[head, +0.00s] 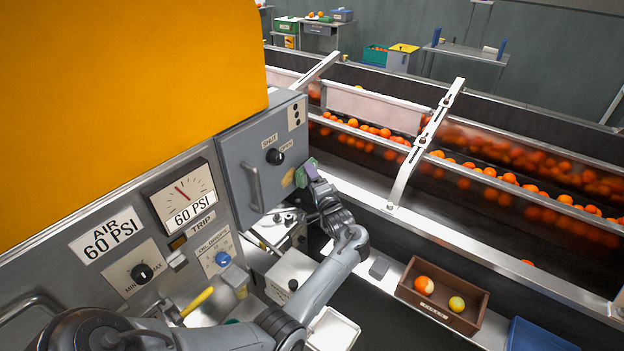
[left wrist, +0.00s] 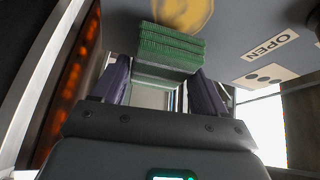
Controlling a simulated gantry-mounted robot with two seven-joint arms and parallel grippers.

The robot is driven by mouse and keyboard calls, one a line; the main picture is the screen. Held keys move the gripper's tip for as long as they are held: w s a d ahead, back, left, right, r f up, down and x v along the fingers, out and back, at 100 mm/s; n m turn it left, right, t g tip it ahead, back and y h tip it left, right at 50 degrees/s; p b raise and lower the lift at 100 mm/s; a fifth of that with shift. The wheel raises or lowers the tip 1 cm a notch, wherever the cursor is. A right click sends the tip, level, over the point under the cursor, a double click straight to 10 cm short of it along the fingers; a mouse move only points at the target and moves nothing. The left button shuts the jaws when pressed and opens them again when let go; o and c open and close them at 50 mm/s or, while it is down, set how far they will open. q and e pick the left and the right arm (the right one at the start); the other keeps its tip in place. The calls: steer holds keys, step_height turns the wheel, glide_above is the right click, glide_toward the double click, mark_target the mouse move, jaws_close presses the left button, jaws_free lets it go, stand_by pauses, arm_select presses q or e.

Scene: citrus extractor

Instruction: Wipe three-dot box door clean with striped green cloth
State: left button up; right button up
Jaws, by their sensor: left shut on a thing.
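The three-dot box door (head: 262,150) is grey, with a dark SHUT/OPEN knob (head: 275,157), a bar handle (head: 252,187) and a three-dot label (head: 296,114). A yellowish stain (head: 287,179) is on its lower right; the stain also shows large in the left wrist view (left wrist: 182,12). My left gripper (head: 312,180) is shut on the folded striped green cloth (left wrist: 170,48), at the door's lower right edge by the stain. The cloth lies at or very near the door face; I cannot tell whether it touches. My right gripper is not in view.
A conveyor with oranges (head: 500,178) runs behind and right. A brown wooden box (head: 443,292) with two fruits stands at the lower right, beside a blue bin (head: 540,337). The air gauge (head: 183,197) and knobs are on the panel left of the door. A yellow housing (head: 120,80) fills the upper left.

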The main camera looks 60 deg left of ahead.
mark_target(300, 181)
arm_select(q)
steer(key=shift+s+a, duration=0.1)
steer(key=shift+a, duration=0.25)
steer(key=shift+s+a+p, duration=0.3)
steer(key=shift+a+p, duration=0.1)
steer(key=shift+a, duration=0.25)
stand_by(0.3)
steer(key=shift+s+d+r+p, duration=0.3)
steer(key=shift+s+p, duration=0.2)
steer(key=shift+p, duration=0.6)
steer(key=shift+s+d+f+p, duration=0.15)
steer(key=shift+s+d+p, duration=0.1)
steer(key=shift+s+p, duration=0.35)
steer(key=shift+s+d+f+p, duration=0.1)
steer(key=shift+s+d+p, duration=0.1)
steer(key=shift+s+p, duration=0.35)
steer(key=shift+w, duration=0.1)
